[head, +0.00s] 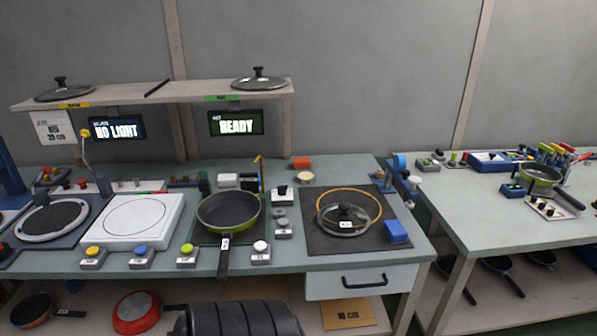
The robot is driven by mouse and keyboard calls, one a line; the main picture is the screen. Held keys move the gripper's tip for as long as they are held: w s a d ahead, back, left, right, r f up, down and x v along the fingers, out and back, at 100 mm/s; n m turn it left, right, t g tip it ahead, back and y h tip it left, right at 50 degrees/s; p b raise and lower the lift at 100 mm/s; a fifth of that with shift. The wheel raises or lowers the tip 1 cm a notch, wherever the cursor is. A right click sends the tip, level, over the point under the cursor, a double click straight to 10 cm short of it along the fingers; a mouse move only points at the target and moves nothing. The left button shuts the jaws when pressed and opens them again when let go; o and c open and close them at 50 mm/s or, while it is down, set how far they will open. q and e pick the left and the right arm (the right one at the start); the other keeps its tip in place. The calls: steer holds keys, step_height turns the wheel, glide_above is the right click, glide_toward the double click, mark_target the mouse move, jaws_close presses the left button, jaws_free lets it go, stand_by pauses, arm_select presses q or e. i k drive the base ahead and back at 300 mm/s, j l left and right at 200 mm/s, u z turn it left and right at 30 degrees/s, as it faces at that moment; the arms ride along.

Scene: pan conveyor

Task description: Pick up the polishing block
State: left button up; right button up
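No label marks which thing is the polishing block. A blue block (397,231) lies on the right edge of the dark mat (322,243), beside a glass lid (344,221) that rests there with an orange ring (374,201) around or behind it. Neither block is held. Neither of my grippers shows in the head view.
A frying pan (229,211) sits left of the mat, its handle reaching past the bench front. Button boxes (187,255) line the front edge. A shelf (196,90) with lids runs above. A gap separates the right table (480,220).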

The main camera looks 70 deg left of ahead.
mark_target(394, 231)
steer(key=u, duration=2.05)
steer(key=i+l+u, duration=0.1)
steer(key=u, duration=0.3)
steer(key=l+u, duration=0.3)
steer(key=u, duration=0.15)
steer(key=l+u, duration=0.25)
steer(key=u, duration=0.15)
steer(key=l+u, duration=0.25)
steer(key=u, duration=0.2)
